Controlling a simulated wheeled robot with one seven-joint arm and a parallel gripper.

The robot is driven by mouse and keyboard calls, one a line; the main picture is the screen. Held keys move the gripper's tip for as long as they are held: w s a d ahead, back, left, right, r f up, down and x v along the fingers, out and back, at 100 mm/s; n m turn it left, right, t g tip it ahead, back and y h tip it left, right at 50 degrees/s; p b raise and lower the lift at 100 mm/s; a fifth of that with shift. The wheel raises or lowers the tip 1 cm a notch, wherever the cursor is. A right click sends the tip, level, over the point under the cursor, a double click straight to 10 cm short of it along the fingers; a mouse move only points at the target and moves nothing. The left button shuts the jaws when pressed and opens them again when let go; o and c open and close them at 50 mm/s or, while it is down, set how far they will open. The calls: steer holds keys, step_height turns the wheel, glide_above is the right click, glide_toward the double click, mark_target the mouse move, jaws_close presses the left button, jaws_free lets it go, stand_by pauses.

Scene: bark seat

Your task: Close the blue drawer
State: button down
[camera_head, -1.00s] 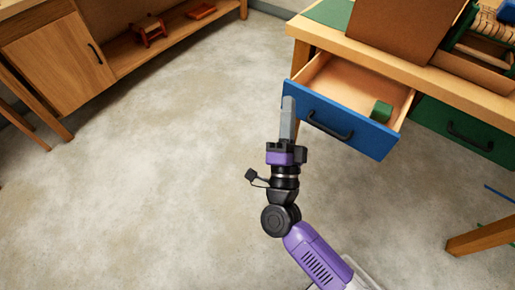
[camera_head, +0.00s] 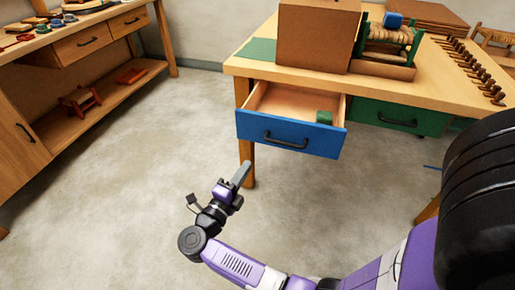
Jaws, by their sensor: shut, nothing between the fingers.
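The blue drawer (camera_head: 262,133) stands pulled out from under the front of the wooden table, with a dark bar handle (camera_head: 286,141) on its front. A small green block (camera_head: 324,117) lies inside it at the right. My gripper (camera_head: 242,172) is shut and empty. In the picture it is below and a little left of the drawer front, apart from it, with the table's front left leg close behind its fingers.
The table (camera_head: 243,69) carries a brown box (camera_head: 316,36) and a green rack (camera_head: 388,40). A green drawer (camera_head: 398,117) to the right is shut. A workbench (camera_head: 95,75) stands at the left. The grey floor (camera_head: 110,210) between is clear.

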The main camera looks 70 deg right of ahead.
steer(key=d+r, duration=0.1)
steer(key=d, duration=0.8)
steer(key=shift+s, duration=0.45)
steer(key=shift+d, duration=0.2)
steer(key=b, duration=0.7)
glide_toward(278, 106)
steer(key=d+r, duration=0.1)
steer(key=s+r, duration=0.1)
steer(key=r, duration=0.1)
steer(key=s+d+r, duration=0.1)
steer(key=r, duration=0.1)
steer(key=shift+s+d, duration=0.25)
steer(key=shift+d, duration=0.1)
steer(key=shift+d+r, duration=0.1)
steer(key=shift+d, duration=0.5)
steer(key=shift+d+r, duration=0.2)
steer(key=shift+r, duration=0.05)
